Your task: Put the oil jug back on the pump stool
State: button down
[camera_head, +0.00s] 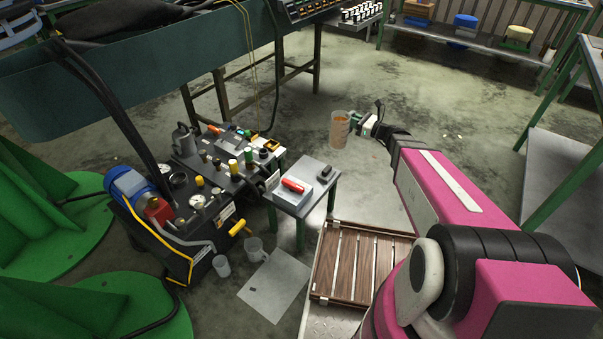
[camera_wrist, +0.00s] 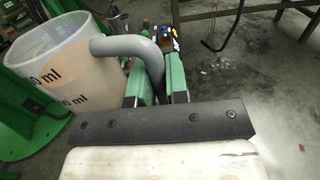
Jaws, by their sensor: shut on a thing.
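The oil jug (camera_head: 339,133) is translucent, looks orange-brown inside, and hangs in the air in the head view. In the wrist view the jug (camera_wrist: 45,85) shows ml markings and a grey handle (camera_wrist: 135,48). My gripper (camera_head: 368,124) is shut on that handle; its green fingers (camera_wrist: 160,80) lie on either side of it. A small stool (camera_head: 322,203) with a grey top and green legs, likely the pump stool, stands beside the pump unit. It is lower and to the left of the jug in the head view.
The pump unit (camera_head: 216,192) with gauges and knobs stands left of the stool. Two clear vessels (camera_head: 254,248) (camera_head: 222,265) and a pale sheet (camera_head: 274,287) are on the floor. A slatted wooden platform (camera_head: 362,262) lies in front. Open floor surrounds the jug.

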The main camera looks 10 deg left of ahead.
jog(key=s+a+f+n+g, duration=0.1)
jog(key=a+f+g, duration=0.1)
jog(key=a+f, duration=0.75)
jog(key=s+a+f+n+g, duration=0.15)
jog(key=a+f, duration=0.45)
jog(key=a, duration=0.6)
jog(key=shift+y, duration=0.4)
jog(key=shift+w+d+f, duration=0.65)
jog(key=shift+w+f, duration=1.15)
jog(key=shift+w, duration=0.1)
jog(key=shift+w+d+f, duration=0.65)
jog(key=shift+w+f, duration=1.15)
jog(key=shift+w, duration=0.15)
jog(key=shift+w+d+f, duration=0.65)
jog(key=shift+w+f, duration=1.15)
jog(key=shift+w, duration=0.1)
jog(key=shift+f, duration=0.15)
jog(key=c, duration=1.1)
grip_release()
